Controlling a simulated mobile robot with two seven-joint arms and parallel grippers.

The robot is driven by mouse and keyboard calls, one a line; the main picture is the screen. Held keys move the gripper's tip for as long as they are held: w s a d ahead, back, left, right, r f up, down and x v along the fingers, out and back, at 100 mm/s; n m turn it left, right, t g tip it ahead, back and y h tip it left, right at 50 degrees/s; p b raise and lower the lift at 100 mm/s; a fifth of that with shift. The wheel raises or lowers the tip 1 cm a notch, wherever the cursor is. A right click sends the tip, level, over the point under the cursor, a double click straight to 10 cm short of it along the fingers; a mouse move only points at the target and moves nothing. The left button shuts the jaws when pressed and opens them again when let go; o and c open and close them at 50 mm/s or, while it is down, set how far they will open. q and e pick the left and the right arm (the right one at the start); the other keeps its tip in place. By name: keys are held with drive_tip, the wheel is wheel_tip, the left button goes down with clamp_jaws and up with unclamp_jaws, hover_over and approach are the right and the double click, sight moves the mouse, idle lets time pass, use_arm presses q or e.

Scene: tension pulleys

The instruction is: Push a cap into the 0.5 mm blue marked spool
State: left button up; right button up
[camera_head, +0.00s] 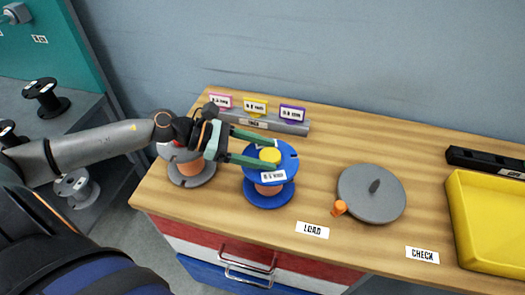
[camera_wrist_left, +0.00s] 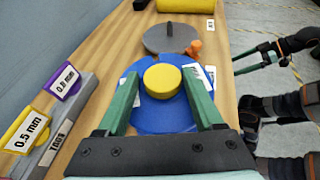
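The blue spool (camera_head: 252,187) stands on the wooden table with a white label on its top flange, too blurred to read surely. A round yellow cap (camera_head: 270,155) sits at the middle of its top; I cannot tell how deep it sits. The cap also shows in the left wrist view (camera_wrist_left: 162,81). My left gripper (camera_head: 276,151) is over the spool, its green fingers spread on either side of the cap. It looks open, with no clear grip. My right gripper (camera_wrist_left: 237,65) shows only in the left wrist view, off the table's right side, its fingers apart and empty.
A tag holder (camera_head: 262,122) with pink, yellow "0.5 mm" and purple tags stands behind. A grey spool (camera_head: 190,180) is left of the blue one. A grey disc with an upright fin (camera_head: 371,205) and orange knob lies right. A yellow bin (camera_head: 490,215) stands far right.

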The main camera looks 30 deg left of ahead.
use_arm(q)
drive_tip(key=shift+o, duration=0.7)
drive_tip(key=shift+s+f, duration=0.25)
drive_tip(key=shift+f, duration=0.15)
drive_tip(key=shift+s+a, duration=0.2)
drive_tip(key=shift+a, duration=0.1)
drive_tip(key=shift+v, duration=0.8)
drive_tip(key=shift+s+a+r+p, duration=0.25)
drive_tip(key=shift+a+r+p, duration=0.1)
drive_tip(key=shift+a+r, duration=0.15)
drive_tip(key=shift+s+a+r+p, duration=0.3)
drive_tip(key=shift+a+r, duration=0.1)
drive_tip(key=shift+a, duration=0.1)
drive_tip(key=p+v, duration=0.3)
drive_tip(key=v, duration=0.4)
drive_tip(key=shift+a+r, duration=0.25)
drive_tip(key=shift+a, duration=0.05)
use_arm(e)
drive_tip(key=shift+s+r, duration=0.1)
drive_tip(key=shift+r, duration=2)
use_arm(q)
drive_tip(key=shift+w, duration=0.1)
